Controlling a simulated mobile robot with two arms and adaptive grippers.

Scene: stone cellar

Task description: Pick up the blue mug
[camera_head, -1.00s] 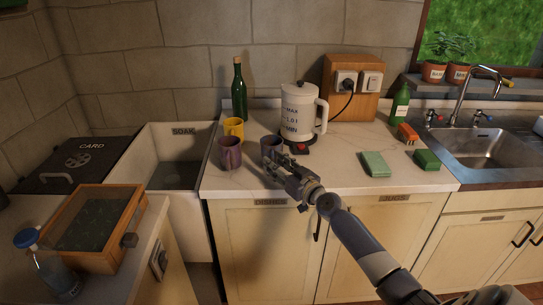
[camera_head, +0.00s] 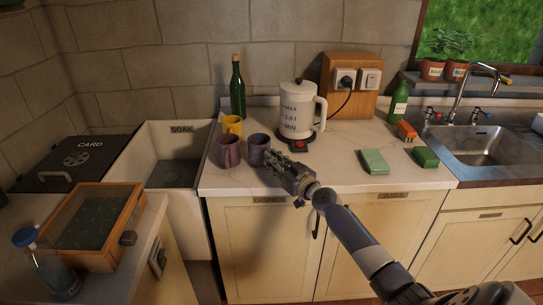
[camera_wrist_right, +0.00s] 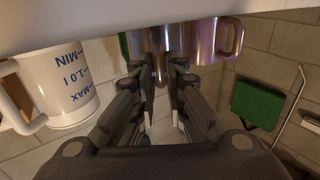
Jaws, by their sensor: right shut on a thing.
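The blue mug (camera_head: 258,147) stands upright near the front left of the counter, close beside a purple mug (camera_head: 229,151). A yellow mug (camera_head: 232,125) is just behind them. My right gripper (camera_head: 270,156) reaches in from the right and is shut on the blue mug at its right side. The fingers hide part of the mug, and I cannot tell whether its base is off the counter. In the upside-down right wrist view, the right gripper's fingers (camera_wrist_right: 163,70) meet the mugs near the top edge. My left gripper is not in view.
A white kettle (camera_head: 297,110) stands right of the mugs, also large in the wrist view (camera_wrist_right: 57,85). A green bottle (camera_head: 238,88) is behind. A sink basin (camera_head: 172,175) lies left of the counter. The counter front, right of the mugs, is mostly clear.

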